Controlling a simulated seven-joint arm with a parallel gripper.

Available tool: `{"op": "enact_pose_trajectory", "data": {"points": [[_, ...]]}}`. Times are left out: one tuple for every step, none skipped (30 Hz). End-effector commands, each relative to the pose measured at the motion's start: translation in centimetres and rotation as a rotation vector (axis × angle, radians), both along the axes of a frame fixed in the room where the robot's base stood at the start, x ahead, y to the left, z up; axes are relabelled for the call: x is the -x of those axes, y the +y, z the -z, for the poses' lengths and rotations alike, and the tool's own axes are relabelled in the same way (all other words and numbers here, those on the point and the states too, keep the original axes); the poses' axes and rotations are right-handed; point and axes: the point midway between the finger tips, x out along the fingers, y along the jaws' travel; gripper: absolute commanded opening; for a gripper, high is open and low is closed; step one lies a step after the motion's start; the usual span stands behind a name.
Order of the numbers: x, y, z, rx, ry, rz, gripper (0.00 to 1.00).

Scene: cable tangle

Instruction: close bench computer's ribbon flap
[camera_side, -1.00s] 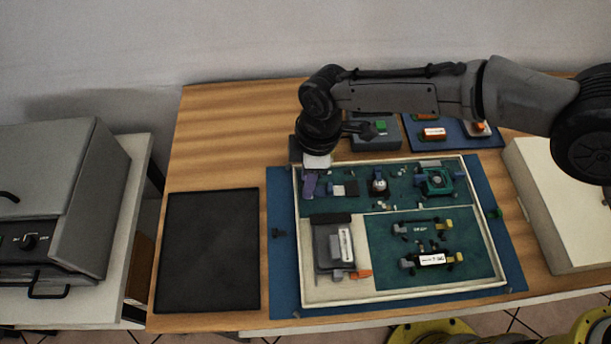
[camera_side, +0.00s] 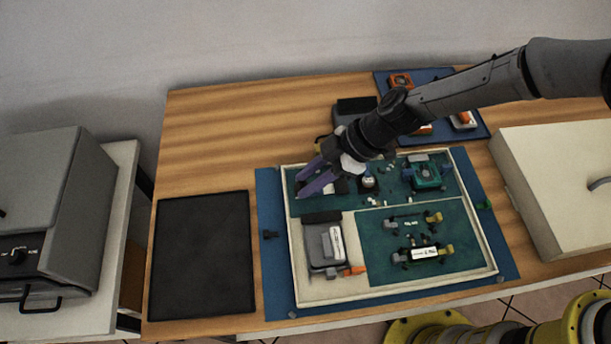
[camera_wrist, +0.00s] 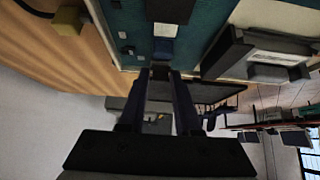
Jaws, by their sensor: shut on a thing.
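The bench computer is the pale tray (camera_side: 292,255) with green boards on the blue mat. A small ribbon connector (camera_side: 341,186) sits at its upper left, with a dark block, a white part and a blue end (camera_wrist: 163,48) in the wrist view. My gripper (camera_side: 300,187) reaches down and left over the tray's upper-left corner. Its purple fingers are shut on a small dark piece (camera_wrist: 160,72) just beyond the blue end. This piece looks like the ribbon flap, but the fingers hide much of it, and I cannot tell its angle.
A grey drive-like box (camera_side: 323,247) with an orange tab lies in the tray's lower left. A black pad (camera_side: 202,255) lies to the left. A dark box (camera_side: 355,108) and a blue parts mat (camera_side: 440,78) are behind. A cream case (camera_side: 555,185) stands right.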

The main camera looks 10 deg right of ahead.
Motion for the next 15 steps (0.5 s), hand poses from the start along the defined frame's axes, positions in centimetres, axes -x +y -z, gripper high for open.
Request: {"op": "enact_pose_trajectory", "data": {"points": [[-0.09,-0.24,-0.06,-0.027,0.002,0.005,0.00],[-0.07,-0.28,0.02,-0.042,0.002,0.005,0.00],[-0.09,-0.34,0.04,-0.062,0.001,0.003,0.00],[-0.10,-0.37,0.07,-0.078,0.001,0.003,0.00],[-0.08,-0.44,0.14,-0.092,0.002,0.003,0.00],[-0.10,-0.52,0.21,-0.110,0.001,0.004,0.00],[-0.11,-0.54,0.20,-0.124,0.001,0.003,0.00],[-0.10,-0.56,0.26,-0.138,0.001,0.003,0.00],[-0.10,-0.61,0.33,-0.154,0.001,0.003,0.00],[-0.09,-0.62,0.36,-0.167,0.001,0.001,0.00],[-0.08,-0.68,0.40,-0.178,0.000,0.001,0.00],[-0.12,-0.71,0.41,-0.193,0.000,0.002,0.00],[-0.11,-0.74,0.45,-0.204,-0.001,0.001,0.00],[-0.13,-0.76,0.46,-0.215,-0.001,0.001,0.00],[-0.12,-0.80,0.54,-0.226,-0.001,0.001,0.00]]}}
